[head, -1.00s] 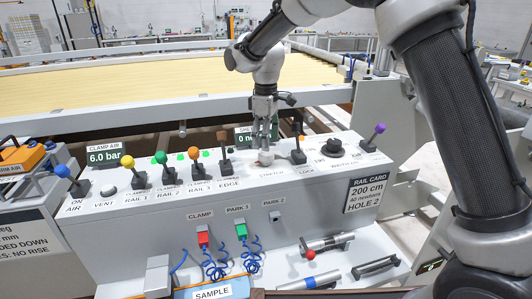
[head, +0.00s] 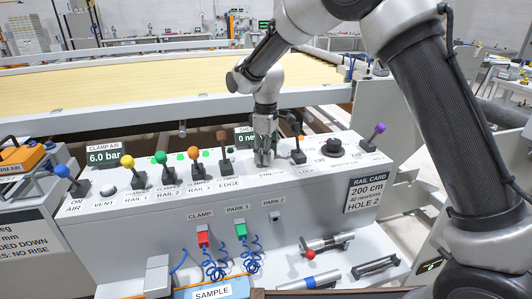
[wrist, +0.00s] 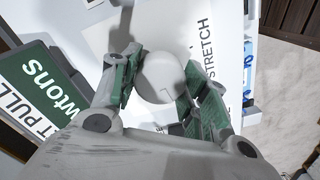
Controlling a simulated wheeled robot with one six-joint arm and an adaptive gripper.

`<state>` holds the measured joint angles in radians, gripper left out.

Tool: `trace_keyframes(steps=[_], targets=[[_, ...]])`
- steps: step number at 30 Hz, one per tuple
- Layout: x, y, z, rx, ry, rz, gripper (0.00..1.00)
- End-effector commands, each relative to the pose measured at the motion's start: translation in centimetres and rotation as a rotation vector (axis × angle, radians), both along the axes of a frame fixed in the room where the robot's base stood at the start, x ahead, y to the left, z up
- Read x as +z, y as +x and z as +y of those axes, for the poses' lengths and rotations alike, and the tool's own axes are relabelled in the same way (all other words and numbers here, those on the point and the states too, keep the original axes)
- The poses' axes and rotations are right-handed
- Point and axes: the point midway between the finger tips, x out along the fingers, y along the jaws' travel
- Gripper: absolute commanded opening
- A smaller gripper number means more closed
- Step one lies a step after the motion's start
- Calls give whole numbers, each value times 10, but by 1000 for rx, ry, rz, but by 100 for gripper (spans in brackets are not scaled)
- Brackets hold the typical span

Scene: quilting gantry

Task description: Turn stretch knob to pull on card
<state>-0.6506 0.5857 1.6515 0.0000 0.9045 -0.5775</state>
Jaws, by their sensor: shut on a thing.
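The stretch knob (wrist: 160,78) is a pale round knob in the wrist view, beside the printed word STRETCH. My gripper (head: 264,158) points down at the console and is shut on the knob, with one finger on each side. In the head view the fingers hide the knob. The rail card (head: 367,195) on the console front reads 200 cm, 40 newtons, HOLE 2. The green sheet pull display (head: 243,138) is partly hidden behind my gripper and starts with 0; in the wrist view it (wrist: 40,85) shows only part of its text.
A black width knob (head: 333,147) and a purple-topped lever (head: 377,135) are farther right. The clamp air display (head: 104,157) reads 6.0 bar.

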Motion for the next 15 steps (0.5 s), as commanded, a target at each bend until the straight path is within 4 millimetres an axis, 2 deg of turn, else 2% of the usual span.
trace_keyframes(steps=[8,15], targets=[[0,0,0,-38,0,0,21],[0,0,0,-175,0,0,21]])
